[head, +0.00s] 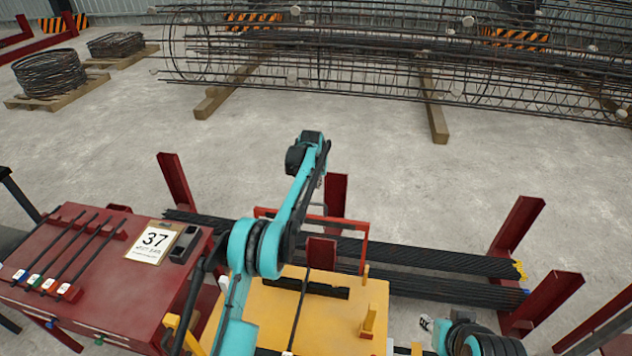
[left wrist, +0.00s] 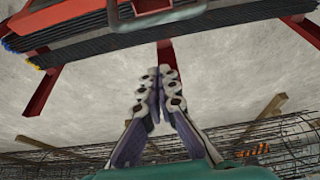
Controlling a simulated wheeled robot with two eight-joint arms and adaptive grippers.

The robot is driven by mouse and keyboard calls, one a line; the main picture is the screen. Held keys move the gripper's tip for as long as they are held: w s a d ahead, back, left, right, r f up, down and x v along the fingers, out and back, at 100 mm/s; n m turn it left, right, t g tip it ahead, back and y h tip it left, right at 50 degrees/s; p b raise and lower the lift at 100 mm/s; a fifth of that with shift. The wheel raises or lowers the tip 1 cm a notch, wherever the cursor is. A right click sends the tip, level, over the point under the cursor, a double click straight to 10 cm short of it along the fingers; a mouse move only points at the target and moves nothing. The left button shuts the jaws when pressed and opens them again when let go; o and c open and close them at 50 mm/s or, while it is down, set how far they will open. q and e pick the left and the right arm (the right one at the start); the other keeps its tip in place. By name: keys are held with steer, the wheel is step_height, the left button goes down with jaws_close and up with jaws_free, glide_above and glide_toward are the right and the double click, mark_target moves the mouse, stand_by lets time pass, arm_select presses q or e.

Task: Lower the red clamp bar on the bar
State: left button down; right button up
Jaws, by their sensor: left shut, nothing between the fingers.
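The red clamp bar (head: 330,220) crosses above the dark rebar bundle (head: 425,254), with one leg dropping at its right end. Whether it touches the rebar is unclear. In the left wrist view the bundle (left wrist: 95,38) runs across the top. A grey handle-like piece (left wrist: 158,17) there lies partly cut off by the top edge. My left gripper (left wrist: 159,75) is shut and empty, its fingertips below the bundle in that picture, apart from it. In the head view it is mostly hidden by my teal arm.
A yellow bench (head: 365,300) stands in front of the bundle. Red posts (head: 518,225) rise around it. A large rebar cage (head: 400,60) lies behind, with clear concrete floor between.

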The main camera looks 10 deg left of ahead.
arm_select(q)
steer(key=shift+s+f+b, duration=0.15)
steer(key=shift+s+f, duration=0.25)
steer(key=shift+f, duration=0.35)
steer(key=shift+s+f+b, duration=0.1)
steer(key=shift+s+f, duration=0.3)
steer(key=shift+f, duration=0.35)
steer(key=shift+s+f+b, duration=0.15)
steer(key=shift+s+f, duration=0.25)
steer(key=shift+f, duration=0.35)
